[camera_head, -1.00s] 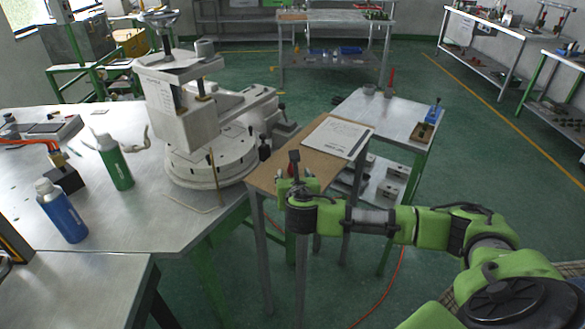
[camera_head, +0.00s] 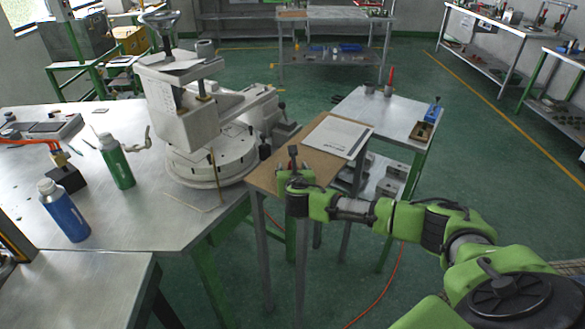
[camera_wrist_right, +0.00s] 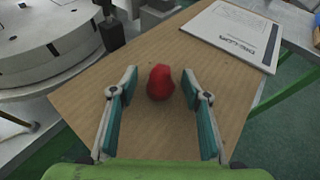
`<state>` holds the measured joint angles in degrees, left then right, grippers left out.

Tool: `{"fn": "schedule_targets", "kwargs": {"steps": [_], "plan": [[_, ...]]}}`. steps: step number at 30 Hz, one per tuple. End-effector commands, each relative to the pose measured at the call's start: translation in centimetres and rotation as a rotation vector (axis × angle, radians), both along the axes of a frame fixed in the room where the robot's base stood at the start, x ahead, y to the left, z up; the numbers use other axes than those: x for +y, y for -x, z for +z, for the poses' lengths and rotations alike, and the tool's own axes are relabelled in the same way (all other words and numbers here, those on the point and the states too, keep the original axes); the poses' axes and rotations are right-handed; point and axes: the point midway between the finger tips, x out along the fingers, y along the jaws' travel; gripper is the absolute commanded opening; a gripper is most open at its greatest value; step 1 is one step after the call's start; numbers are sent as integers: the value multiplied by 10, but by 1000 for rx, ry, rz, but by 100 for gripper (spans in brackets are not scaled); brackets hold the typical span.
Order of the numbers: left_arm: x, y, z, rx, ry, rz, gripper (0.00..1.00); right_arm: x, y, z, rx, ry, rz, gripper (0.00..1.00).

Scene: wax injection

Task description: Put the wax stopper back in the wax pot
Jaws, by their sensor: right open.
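A small rounded red object, which looks like the wax stopper (camera_wrist_right: 160,83), rests on a brown wooden board in the right wrist view. My right gripper (camera_wrist_right: 160,72) is open, with one finger on each side of the red object and visible gaps between. My left gripper is not in view.
The brown board (camera_head: 325,165) carries a white printed sheet (camera_head: 340,136) at its far end. A large white machine (camera_head: 205,165) stands left of the board. Green (camera_head: 117,163) and blue (camera_head: 64,212) bottles stand on the left table. The right table's middle (camera_head: 390,108) is mostly clear.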

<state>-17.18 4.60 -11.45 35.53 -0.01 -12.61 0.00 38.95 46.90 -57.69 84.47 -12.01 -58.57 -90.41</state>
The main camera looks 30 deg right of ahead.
Motion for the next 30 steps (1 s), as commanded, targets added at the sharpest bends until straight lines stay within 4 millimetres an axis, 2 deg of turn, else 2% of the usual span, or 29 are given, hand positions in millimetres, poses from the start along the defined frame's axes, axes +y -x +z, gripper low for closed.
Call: {"fn": "schedule_targets", "kwargs": {"steps": [2,6,20,23,26,30], "plan": [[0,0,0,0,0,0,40,0,0,0,0,0,0,44],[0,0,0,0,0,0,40,0,0,0,0,0,0,7],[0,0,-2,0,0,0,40,0,0,5,-1,0,0,6],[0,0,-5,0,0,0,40,0,0,14,-4,0,-1,6],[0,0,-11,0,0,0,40,0,-1,32,-7,-1,-1,6],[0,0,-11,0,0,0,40,7,22,59,-4,1,4,6]]}}
